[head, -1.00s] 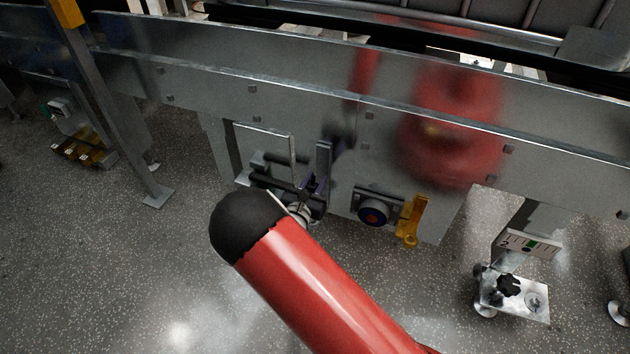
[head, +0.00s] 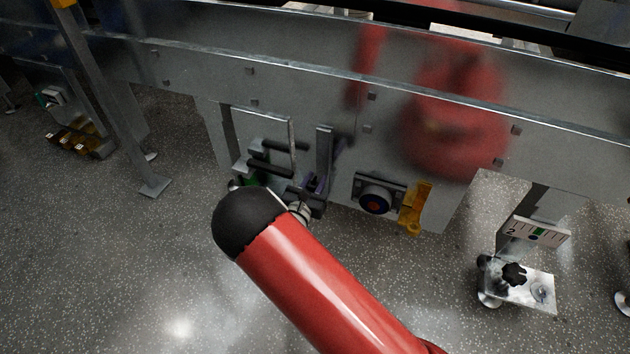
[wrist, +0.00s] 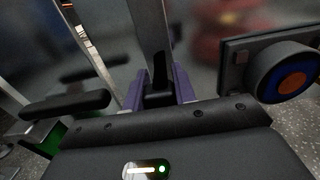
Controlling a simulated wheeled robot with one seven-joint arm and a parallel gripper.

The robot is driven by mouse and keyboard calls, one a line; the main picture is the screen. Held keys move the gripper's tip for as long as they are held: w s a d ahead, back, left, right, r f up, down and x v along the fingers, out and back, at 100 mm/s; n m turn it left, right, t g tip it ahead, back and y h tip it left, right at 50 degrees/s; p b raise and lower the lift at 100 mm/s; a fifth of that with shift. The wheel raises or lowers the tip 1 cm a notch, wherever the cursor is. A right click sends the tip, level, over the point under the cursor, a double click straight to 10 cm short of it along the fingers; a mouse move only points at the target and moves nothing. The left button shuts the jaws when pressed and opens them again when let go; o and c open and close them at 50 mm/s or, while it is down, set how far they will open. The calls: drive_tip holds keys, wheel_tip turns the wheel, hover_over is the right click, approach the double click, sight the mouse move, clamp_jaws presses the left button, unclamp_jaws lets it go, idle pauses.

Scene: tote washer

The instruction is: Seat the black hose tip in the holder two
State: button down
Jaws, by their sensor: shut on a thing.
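My gripper (head: 316,184) is partly hidden behind my red arm in the head view. In the wrist view its purple fingers (wrist: 165,88) are closed on a small dark piece (wrist: 158,97). It looks like the black hose tip, but its shape is mostly hidden. A grey upright bar (head: 324,148) rises just beyond the fingers; whether they touch it I cannot tell. A white plate marked 2 (head: 540,233) is at the right, well apart from my gripper. Below it is a metal bracket (head: 528,293) with a black knob (head: 514,274) and a round metal fitting (head: 541,292).
A round blue and orange button (head: 374,203) and a yellow bracket (head: 415,208) are right of my gripper. Black rods (head: 270,168) stick out at its left. A steel leg (head: 112,120) and amber blocks (head: 80,142) stand farther left. Speckled floor is clear in front.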

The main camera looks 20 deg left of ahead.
drive_tip(key=shift+f, duration=0.1)
idle(0.3)
drive_tip(key=shift+f+b, duration=0.35)
drive_tip(key=shift+f, duration=0.05)
drive_tip(key=shift+f, duration=0.1)
drive_tip(key=shift+f+b, duration=0.4)
drive_tip(key=shift+f, duration=0.1)
idle(0.5)
drive_tip(key=shift+f+b, duration=0.6)
drive_tip(key=shift+f, duration=0.35)
drive_tip(key=shift+f, duration=0.1)
drive_tip(key=shift+f, duration=0.3)
drive_tip(key=shift+f+b, duration=0.15)
drive_tip(key=shift+b, duration=0.15)
